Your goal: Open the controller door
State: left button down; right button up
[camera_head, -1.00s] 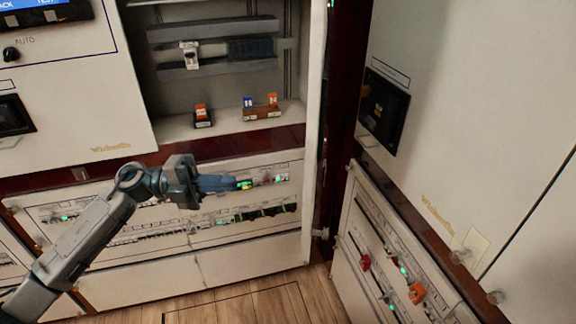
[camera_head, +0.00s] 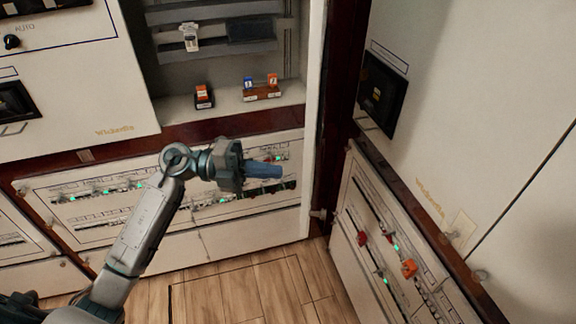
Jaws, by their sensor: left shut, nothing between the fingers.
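My left gripper (camera_head: 280,171) is shut with nothing between its blue-grey fingers. It points right, in front of the lower breaker panel (camera_head: 100,216) in the head view, and hides part of its rows. I cannot tell whether it touches the panel. Above it is an open cabinet compartment (camera_head: 222,103) with a rail, a white module and small orange and blue parts on its floor. No door is clearly marked as the controller door, so I cannot tell which one it is. My right gripper is out of view.
A tall white cabinet (camera_head: 455,100) stands at the right, with a dark recessed handle unit (camera_head: 382,92). Below it is another breaker panel (camera_head: 375,245) with red and orange handles. A white cabinet front (camera_head: 75,100) is at the left. The wooden floor (camera_head: 235,290) is clear.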

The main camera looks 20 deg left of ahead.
pick_arm(q)
jog(key=shift+w+d+p, duration=0.2)
jog(key=shift+d+p, duration=0.25)
jog(key=shift+d, duration=0.6)
jog(key=shift+w+d+p, duration=0.15)
jog(key=shift+d+p, duration=0.25)
jog(key=shift+d, duration=0.6)
